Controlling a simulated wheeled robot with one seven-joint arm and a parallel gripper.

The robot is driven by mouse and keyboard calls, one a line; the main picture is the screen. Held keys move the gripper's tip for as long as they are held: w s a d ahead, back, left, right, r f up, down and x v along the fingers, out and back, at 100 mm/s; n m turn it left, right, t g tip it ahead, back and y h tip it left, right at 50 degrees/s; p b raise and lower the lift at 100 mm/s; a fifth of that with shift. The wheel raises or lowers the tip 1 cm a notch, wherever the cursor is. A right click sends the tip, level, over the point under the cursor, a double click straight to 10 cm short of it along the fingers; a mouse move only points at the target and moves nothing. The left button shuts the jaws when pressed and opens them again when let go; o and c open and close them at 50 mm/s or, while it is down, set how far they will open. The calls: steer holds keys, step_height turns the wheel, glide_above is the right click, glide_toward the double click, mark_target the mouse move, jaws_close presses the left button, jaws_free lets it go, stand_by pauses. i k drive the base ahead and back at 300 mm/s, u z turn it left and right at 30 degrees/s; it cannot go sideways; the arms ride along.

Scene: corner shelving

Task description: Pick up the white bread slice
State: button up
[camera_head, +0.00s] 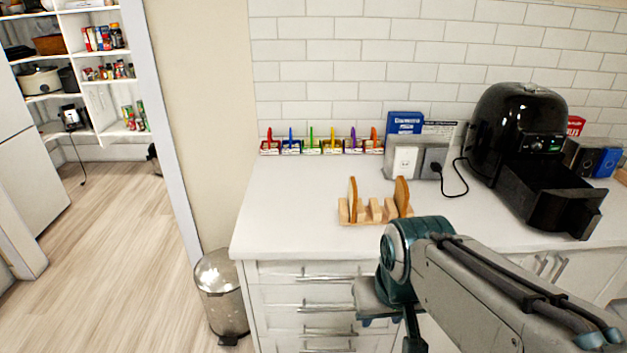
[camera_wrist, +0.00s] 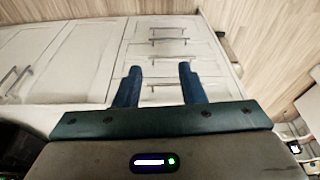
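A wooden toast rack (camera_head: 376,211) stands on the white counter, left of the air fryer. Two bread slices stand upright in it, a left slice (camera_head: 352,200) and a right slice (camera_head: 402,195). Both show brown crust edges, and I cannot tell which is the white one. My gripper's two fingers (camera_wrist: 159,86) are apart with nothing between them in the wrist view. They point down in front of the cabinet drawers. In the head view my gripper is below and in front of the counter edge, apart from the rack. No bread shows in the wrist view.
A black air fryer (camera_head: 517,130) with its drawer (camera_head: 555,195) pulled out stands right of the rack. An outlet box (camera_head: 405,160) with a plugged cord is behind. Colourful small boxes (camera_head: 320,146) line the wall. The counter (camera_head: 290,210) left of the rack is clear. A metal bin (camera_head: 220,290) stands on the floor.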

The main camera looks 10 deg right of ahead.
mark_target(351, 193)
steer(key=i, duration=0.9)
steer(key=z, duration=0.15)
